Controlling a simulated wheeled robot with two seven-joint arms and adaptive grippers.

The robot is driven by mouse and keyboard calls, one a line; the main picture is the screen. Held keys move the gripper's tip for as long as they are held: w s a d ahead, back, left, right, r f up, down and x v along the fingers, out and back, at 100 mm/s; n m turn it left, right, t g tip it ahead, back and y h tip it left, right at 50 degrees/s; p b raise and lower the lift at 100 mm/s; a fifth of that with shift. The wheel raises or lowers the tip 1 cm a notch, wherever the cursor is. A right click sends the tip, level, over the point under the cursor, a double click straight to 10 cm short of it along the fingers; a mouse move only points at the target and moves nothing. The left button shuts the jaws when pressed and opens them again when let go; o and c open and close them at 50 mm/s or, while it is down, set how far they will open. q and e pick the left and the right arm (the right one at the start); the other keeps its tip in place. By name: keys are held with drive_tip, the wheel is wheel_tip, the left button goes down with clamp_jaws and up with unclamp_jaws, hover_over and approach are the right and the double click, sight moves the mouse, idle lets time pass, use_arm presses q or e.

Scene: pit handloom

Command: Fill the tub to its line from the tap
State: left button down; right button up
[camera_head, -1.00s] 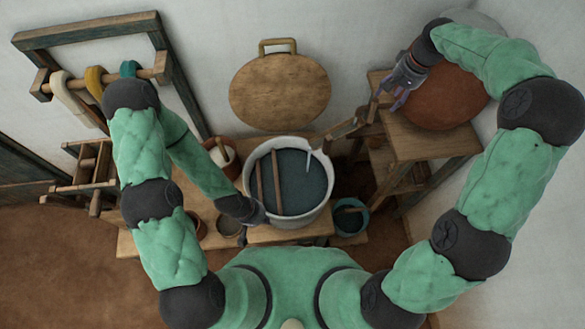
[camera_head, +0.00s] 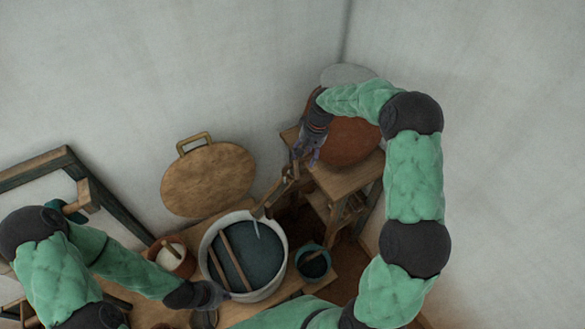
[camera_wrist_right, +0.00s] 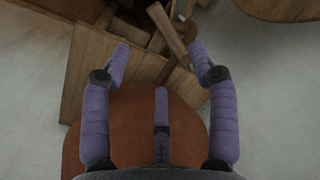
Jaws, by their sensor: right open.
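The tub (camera_head: 211,238) is a round whitish vessel holding dark blue liquid (camera_head: 253,254), with two wooden sticks across it. A wooden spout (camera_head: 272,198) reaches from the stool side over the tub's rim, and a thin pale streak runs from its end into the tub. A wooden tap piece also shows in the right wrist view (camera_wrist_right: 168,30). I cannot make out the fill line.
A reddish-brown clay vessel (camera_head: 352,142) stands on a wooden stool (camera_head: 346,181) behind my right gripper. A small teal bucket (camera_head: 313,262) stands right of the tub, and a brown pot (camera_head: 172,256) left. A round wooden lid (camera_head: 208,180) leans on the wall.

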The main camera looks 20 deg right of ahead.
sight(299, 174)
drive_tip(key=f, duration=0.3)
drive_tip(key=a+f, duration=0.1)
drive_tip(key=f, duration=0.3)
drive_tip(key=a+f, duration=0.1)
drive_tip(key=f, duration=0.3)
drive_tip(key=shift+w+p, duration=0.3)
drive_tip(key=shift+p, duration=0.1)
drive_tip(key=shift+d, duration=0.15)
clamp_jaws()
